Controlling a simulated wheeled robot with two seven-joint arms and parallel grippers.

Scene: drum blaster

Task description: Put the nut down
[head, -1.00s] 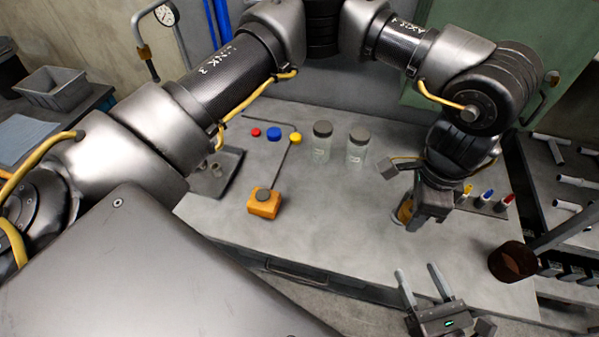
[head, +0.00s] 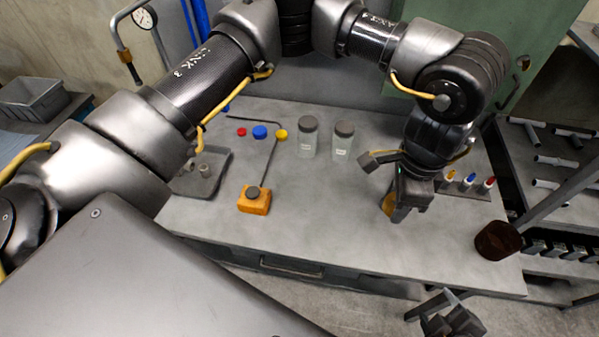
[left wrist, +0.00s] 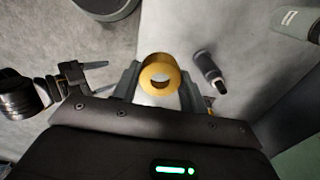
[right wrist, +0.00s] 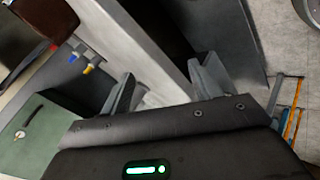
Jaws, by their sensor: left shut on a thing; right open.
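The nut is a gold-coloured ring. In the left wrist view the nut (left wrist: 160,74) sits between the two fingers of my left gripper (left wrist: 158,70), which is shut on it. In the head view my left gripper (head: 396,212) points down over the right part of the grey workbench (head: 325,225), and the nut (head: 387,205) shows at its left side. I cannot tell whether the nut touches the bench. My right gripper (head: 447,302) is open and empty, in front of the bench's front edge. The right wrist view shows its two fingers (right wrist: 160,76) apart.
Two lidded jars (head: 309,140) stand behind. An orange block (head: 254,203) and a dark tray (head: 215,160) lie left, with red, blue and yellow caps (head: 260,132) beyond. The middle bench is clear.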

